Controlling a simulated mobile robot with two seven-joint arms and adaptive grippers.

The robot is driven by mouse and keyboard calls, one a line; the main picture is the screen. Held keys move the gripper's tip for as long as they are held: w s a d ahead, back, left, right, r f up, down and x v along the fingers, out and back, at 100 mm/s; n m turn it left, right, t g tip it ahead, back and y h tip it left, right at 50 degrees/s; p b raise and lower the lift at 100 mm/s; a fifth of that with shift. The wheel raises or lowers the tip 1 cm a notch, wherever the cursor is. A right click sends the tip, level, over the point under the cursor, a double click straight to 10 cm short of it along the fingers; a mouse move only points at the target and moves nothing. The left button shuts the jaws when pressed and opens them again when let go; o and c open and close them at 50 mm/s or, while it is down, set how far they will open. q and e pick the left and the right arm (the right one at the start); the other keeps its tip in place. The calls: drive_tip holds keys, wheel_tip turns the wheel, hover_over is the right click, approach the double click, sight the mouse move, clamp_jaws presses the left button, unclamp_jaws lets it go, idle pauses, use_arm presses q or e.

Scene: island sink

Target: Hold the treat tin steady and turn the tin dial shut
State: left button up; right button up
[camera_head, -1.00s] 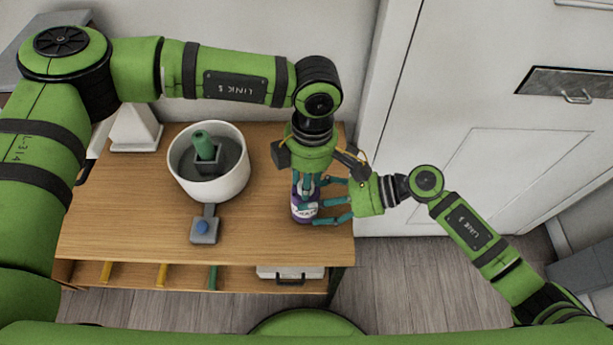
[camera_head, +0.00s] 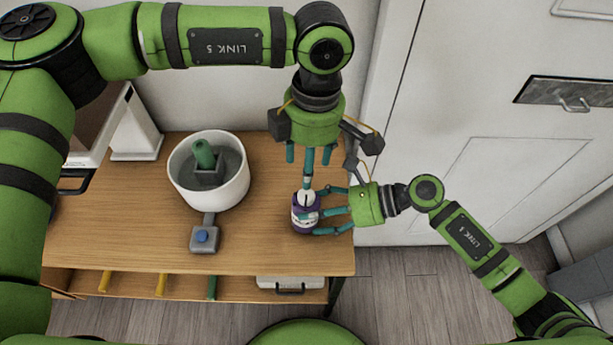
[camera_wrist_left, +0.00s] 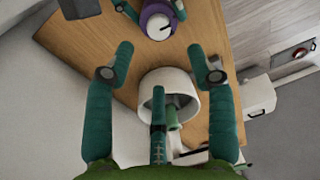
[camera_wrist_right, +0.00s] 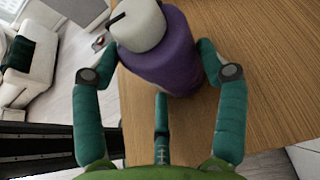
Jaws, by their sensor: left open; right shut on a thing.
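The treat tin (camera_head: 301,222) is purple with a pale label and stands upright near the right end of the wooden table. Its white dial (camera_head: 306,197) is on top and carries a dark line, which shows clearly in the right wrist view (camera_wrist_right: 137,24). My right gripper (camera_head: 322,212) comes from the right and is shut on the tin's body. My left gripper (camera_head: 309,163) is open and empty, above and behind the tin, clear of the dial. In the left wrist view the tin (camera_wrist_left: 157,20) is beyond the open fingers.
A white pot (camera_head: 238,189) with a green-handled grey piece inside stands left of the tin. A grey block with a blue button (camera_head: 204,236) is in front of it. The wooden table (camera_head: 130,235) is bare at front left. A white door (camera_head: 480,130) stands behind right.

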drive_tip(key=shift+f, duration=0.1)
use_arm(q)
wheel_tip(320, 180, up, 4)
drive_tip(key=shift+w+d+f, duration=0.1)
drive_tip(key=shift+f, duration=0.15)
use_arm(e)
drive_tip(key=o, duration=1.3)
drive_tip(key=shift+a, duration=0.1)
